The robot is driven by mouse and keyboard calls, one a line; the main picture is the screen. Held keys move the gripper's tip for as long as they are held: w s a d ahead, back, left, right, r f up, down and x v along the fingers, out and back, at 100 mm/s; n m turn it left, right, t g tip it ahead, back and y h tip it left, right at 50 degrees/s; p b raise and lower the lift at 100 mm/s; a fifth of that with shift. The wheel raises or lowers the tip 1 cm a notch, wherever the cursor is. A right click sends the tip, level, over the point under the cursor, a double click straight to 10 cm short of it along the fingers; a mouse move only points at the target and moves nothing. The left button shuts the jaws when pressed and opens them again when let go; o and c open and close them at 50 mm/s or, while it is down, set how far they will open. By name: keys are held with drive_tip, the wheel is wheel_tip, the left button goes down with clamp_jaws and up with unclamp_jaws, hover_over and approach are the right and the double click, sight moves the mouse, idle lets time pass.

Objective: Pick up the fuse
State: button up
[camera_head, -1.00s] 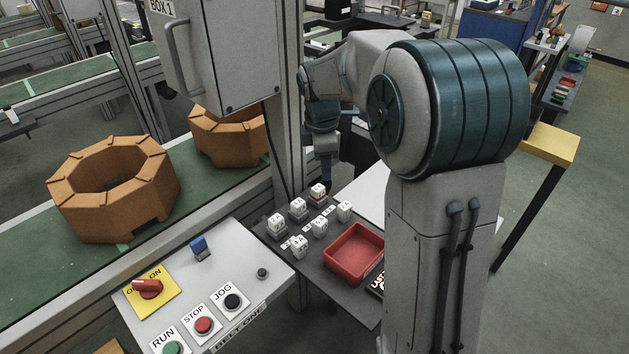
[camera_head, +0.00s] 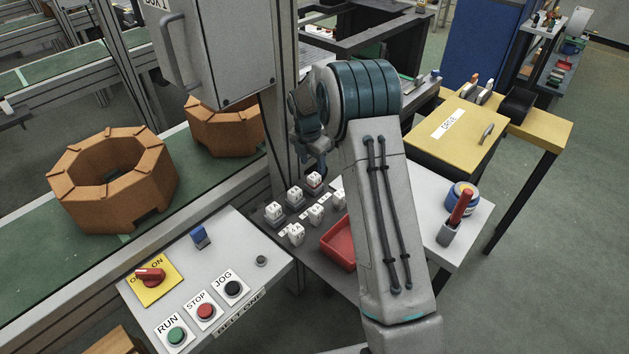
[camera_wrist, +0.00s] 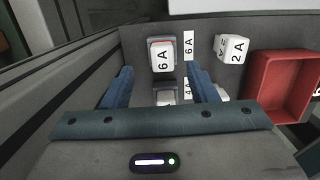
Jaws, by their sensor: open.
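Several white block fuses stand on a dark panel. Another fuse (camera_wrist: 166,98) shows low between the fingers, partly hidden by my gripper body. My gripper (camera_wrist: 162,75) is open with blue fingers on either side and nothing held. In the head view, my gripper (camera_head: 318,172) hangs over the farthest fuse of the left row (camera_head: 314,181); contact cannot be told.
A red tray (camera_head: 338,243) lies right of the fuses, partly behind my arm. The cabinet (camera_head: 225,50) and its post stand close left of my gripper. The switch panel (camera_head: 225,262) is in front. A blue tin and red-handled tool stand at the right.

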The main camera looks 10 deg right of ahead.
sight(314, 176)
drive_tip(key=shift+d+f+p, duration=0.2)
drive_tip(key=shift+f+p, duration=0.65)
drive_tip(key=shift+f, duration=2.1)
clamp_jaws()
